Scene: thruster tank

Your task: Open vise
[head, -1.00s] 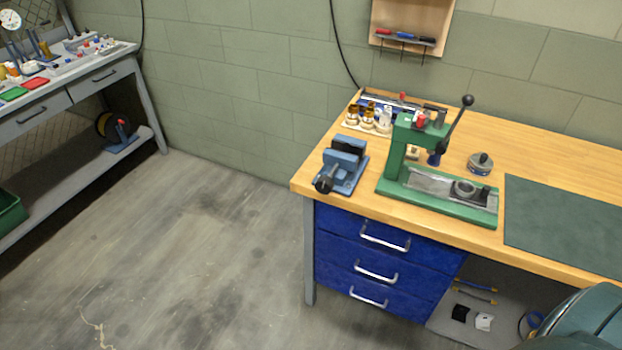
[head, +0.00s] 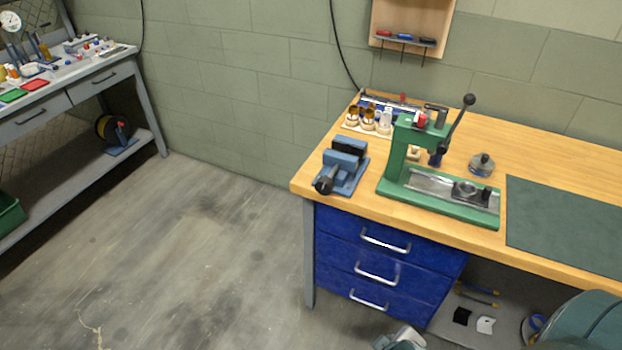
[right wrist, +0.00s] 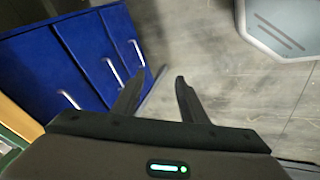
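A blue vise (head: 343,167) sits on the left end of the wooden workbench in the head view. Its black screw end and handle face the front left. The jaws look close together, but the exact gap is too small to tell. My right gripper (right wrist: 158,78) shows in the right wrist view with its two dark fingers spread apart and nothing between them. It is beside the blue drawers, away from the vise. A grey-white part of my arm shows at the bottom edge of the head view. My left gripper is not in view.
A green arbor press (head: 440,172) with a raised lever stands right of the vise. Small bottles (head: 368,117) stand behind the vise. Blue drawers (head: 380,262) with metal handles are under the bench (head: 545,150). A dark green mat (head: 565,225) lies at right. The floor (head: 200,240) at left is clear.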

